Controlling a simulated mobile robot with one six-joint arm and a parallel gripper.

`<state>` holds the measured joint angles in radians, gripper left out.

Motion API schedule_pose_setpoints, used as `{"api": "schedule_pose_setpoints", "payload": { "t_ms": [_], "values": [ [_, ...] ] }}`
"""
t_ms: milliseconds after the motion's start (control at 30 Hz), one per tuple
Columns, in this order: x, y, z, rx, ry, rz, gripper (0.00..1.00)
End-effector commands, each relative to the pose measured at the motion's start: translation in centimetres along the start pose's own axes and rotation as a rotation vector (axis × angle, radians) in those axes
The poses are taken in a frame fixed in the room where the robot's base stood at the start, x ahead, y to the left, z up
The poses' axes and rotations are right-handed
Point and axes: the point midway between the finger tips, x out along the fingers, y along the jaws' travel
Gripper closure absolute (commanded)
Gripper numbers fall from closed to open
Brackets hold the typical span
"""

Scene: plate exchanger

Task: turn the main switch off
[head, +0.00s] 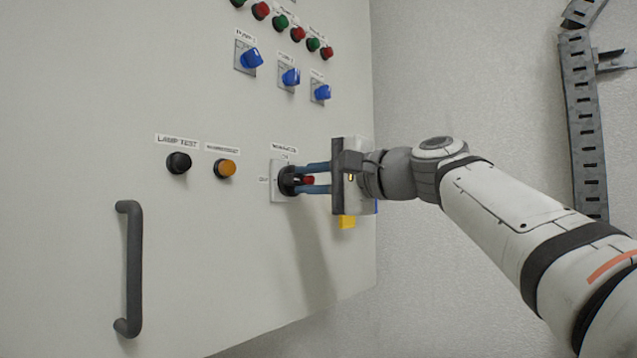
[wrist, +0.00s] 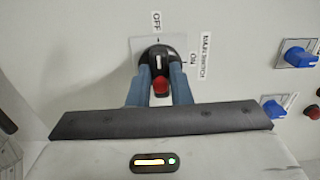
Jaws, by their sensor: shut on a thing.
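The main switch (head: 287,181) is a black round rotary knob with a red end on its handle, on a light square plate on the cabinet front. Labels by it read ON above and OFF at the left in the head view. My gripper (head: 306,178) has its two blue fingers shut on the switch handle, one finger on each side. In the wrist view the switch (wrist: 160,56) shows a white mark that points towards OFF, with the red end (wrist: 160,86) on the opposite side. The fingers hide the sides of the handle.
A black lamp test button (head: 179,163) and an orange button (head: 226,168) are left of the switch. Blue selector switches (head: 291,77) and red and green buttons are above. A dark door handle (head: 129,268) is at lower left. A cable tray (head: 584,120) runs along the right wall.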

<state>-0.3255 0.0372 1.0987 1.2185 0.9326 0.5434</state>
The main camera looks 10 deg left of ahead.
Motion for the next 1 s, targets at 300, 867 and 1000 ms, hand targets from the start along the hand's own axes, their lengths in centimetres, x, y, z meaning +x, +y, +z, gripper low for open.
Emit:
{"api": "schedule_pose_setpoints", "payload": {
  "t_ms": [300,867,1000],
  "values": [
    [0.0,-0.25,0.21,-0.008,-0.004,-0.004,1.0],
    [-0.05,-0.06,-0.01,-0.006,0.0,-0.001,0.6],
    [-0.79,0.0,-0.06,-0.007,0.003,-0.001,0.6]
  ]
}}
